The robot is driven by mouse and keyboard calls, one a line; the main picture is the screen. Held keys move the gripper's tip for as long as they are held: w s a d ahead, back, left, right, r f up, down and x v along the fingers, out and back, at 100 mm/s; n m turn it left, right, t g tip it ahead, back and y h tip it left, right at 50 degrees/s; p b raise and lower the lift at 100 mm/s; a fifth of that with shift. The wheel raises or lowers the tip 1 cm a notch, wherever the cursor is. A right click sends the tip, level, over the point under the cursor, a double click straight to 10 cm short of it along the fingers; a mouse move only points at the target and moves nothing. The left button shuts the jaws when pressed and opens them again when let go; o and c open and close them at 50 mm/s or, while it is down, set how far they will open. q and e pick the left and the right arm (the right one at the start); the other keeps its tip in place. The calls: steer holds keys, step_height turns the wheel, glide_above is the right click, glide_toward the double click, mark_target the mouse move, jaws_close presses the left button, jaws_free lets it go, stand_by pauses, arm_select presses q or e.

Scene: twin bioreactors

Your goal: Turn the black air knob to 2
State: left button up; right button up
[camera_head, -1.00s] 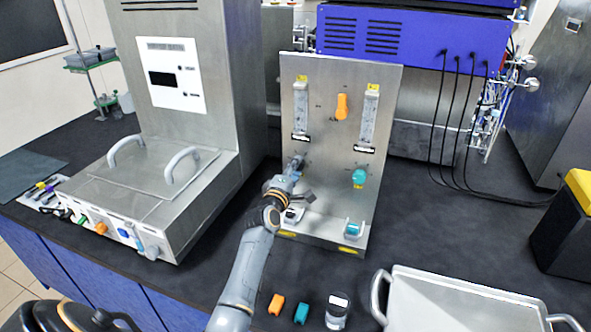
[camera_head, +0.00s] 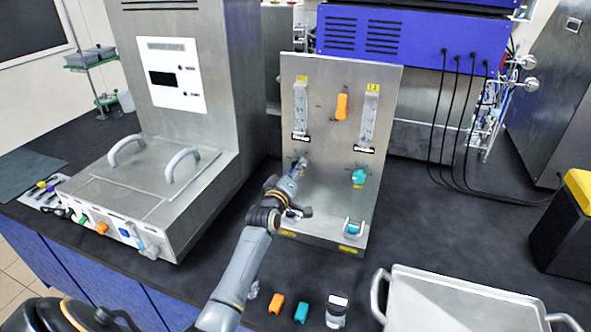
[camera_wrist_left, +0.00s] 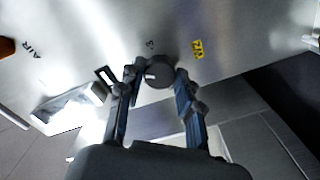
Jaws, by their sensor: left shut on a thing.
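The black air knob (camera_wrist_left: 160,73) sits on the upright steel panel (camera_head: 320,200), with a small white mark on its face in the left wrist view. My left gripper (camera_wrist_left: 157,80) is shut on it, with one finger on each side. In the head view my left gripper (camera_head: 301,163) reaches the lower left of the panel and mostly hides the knob. The word AIR (camera_wrist_left: 38,51), a small numeral (camera_wrist_left: 150,44) and a yellow V2 label (camera_wrist_left: 198,49) show beside the knob. My right gripper is in neither view.
The panel also carries an orange knob (camera_head: 341,107), a teal knob (camera_head: 359,177) and two flow meters (camera_head: 369,115). A steel unit with two handles (camera_head: 155,185) stands to the left. Loose orange (camera_head: 276,303) and teal (camera_head: 301,312) pieces and a jar (camera_head: 337,310) lie in front.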

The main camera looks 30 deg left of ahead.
arm_select(q)
steer(key=shift+r, duration=0.3)
steer(key=o, duration=1.1)
steer(key=shift+c, duration=0.2)
steer(key=shift+o, duration=0.5)
steer(key=shift+w+f, duration=0.1)
steer(key=shift+f, duration=0.15)
steer(key=v, duration=1.2)
steer(key=shift+a, duration=0.1)
